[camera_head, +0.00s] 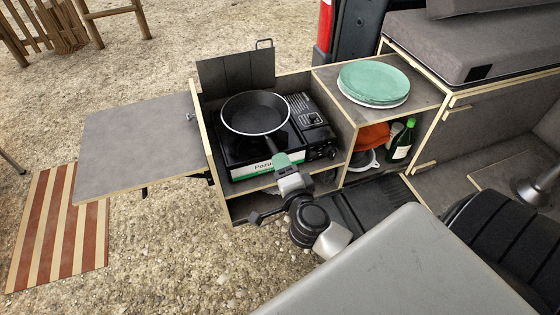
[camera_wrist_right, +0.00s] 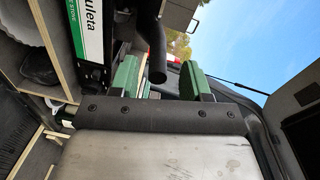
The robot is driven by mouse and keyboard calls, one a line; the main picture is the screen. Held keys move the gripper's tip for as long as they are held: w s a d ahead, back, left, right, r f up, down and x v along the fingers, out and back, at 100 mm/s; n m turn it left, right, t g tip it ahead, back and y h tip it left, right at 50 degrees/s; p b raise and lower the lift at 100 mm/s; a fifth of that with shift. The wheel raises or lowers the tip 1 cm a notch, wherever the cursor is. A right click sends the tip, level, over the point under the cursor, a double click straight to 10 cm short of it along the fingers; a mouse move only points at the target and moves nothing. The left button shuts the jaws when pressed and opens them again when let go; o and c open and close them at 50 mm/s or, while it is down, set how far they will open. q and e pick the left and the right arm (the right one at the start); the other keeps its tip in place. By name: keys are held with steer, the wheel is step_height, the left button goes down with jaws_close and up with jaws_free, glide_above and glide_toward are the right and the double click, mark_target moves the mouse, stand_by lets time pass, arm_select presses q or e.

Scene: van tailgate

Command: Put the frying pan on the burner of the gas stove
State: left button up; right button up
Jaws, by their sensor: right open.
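The black frying pan (camera_head: 256,112) is over the gas stove (camera_head: 238,160) and looks level. Its body hides the burner, so I cannot tell exactly how it rests there. Its handle points toward my right gripper (camera_head: 281,160), which has green fingertips. In the right wrist view the dark handle (camera_wrist_right: 154,45) ends between the two open fingers of the right gripper (camera_wrist_right: 160,82), with space at the sides. The stove's white and green label (camera_wrist_right: 88,30) shows there too. My left gripper is not in view.
A grey side table (camera_head: 135,135) extends left of the stove box. Green and white plates (camera_head: 374,82) stand on the shelf top at the right. A green bottle (camera_head: 401,142) and an orange item (camera_head: 372,137) sit below. The stove's lid (camera_head: 236,70) stands upright behind the pan.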

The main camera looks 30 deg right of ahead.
steer(key=f+b+v, duration=0.1)
steer(key=v, duration=0.7)
steer(key=s+a+f+n+g+y, duration=0.1)
steer(key=s+f+n+g+y, duration=0.15)
steer(key=f+n, duration=0.8)
steer(key=s+a+f+n+g+y, duration=0.1)
steer(key=a+f+n+y, duration=0.15)
steer(key=f, duration=1.45)
steer(key=s+f+n+g, duration=0.4)
steer(key=s+f+g, duration=0.1)
steer(key=s+f, duration=0.5)
steer(key=s+d+f+n+g, duration=0.1)
steer(key=s+f+n+g, duration=0.1)
steer(key=s+f, duration=0.3)
steer(key=s+d+f+n+g, duration=0.1)
steer(key=s+f+g, duration=0.4)
steer(key=s, duration=0.5)
steer(key=shift+s+f+n, duration=0.3)
steer(key=shift+f+n, duration=0.25)
steer(key=shift+n, duration=0.05)
steer(key=shift+s, duration=0.1)
